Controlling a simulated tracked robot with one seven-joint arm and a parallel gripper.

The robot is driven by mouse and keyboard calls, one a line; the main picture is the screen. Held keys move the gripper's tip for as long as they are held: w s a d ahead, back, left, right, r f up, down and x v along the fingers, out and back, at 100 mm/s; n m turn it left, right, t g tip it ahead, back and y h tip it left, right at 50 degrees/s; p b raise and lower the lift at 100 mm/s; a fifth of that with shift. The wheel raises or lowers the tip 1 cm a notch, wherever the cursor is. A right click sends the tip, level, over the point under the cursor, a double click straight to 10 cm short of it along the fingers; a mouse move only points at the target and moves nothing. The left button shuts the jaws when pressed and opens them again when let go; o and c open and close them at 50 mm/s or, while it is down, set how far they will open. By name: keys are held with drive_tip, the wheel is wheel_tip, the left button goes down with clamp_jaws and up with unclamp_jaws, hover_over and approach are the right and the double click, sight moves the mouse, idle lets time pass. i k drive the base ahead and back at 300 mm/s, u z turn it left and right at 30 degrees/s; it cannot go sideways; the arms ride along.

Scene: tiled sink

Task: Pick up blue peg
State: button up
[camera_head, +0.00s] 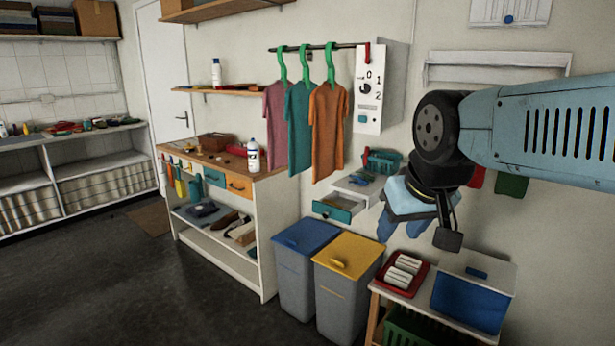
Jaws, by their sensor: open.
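My gripper (402,227) hangs from the arm at right of centre, in front of the wall. A small blue item (358,180) lies on the white top of a small wall unit (345,188), left of and behind the gripper. It may be the blue peg, but it is too small to tell. The unit has an open teal-fronted drawer (333,209); its contents are not clear.
A teal basket (381,161) stands at the back of the unit. Three shirts hang from a rail (318,47) to the upper left. A blue-lidded bin (305,237) and a yellow-lidded bin (348,256) stand below. A red tray (421,280) and a blue box (470,300) sit lower right.

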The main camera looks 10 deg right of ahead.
sight(360, 182)
drive_tip(key=i, duration=1.05)
drive_tip(key=z, duration=0.4)
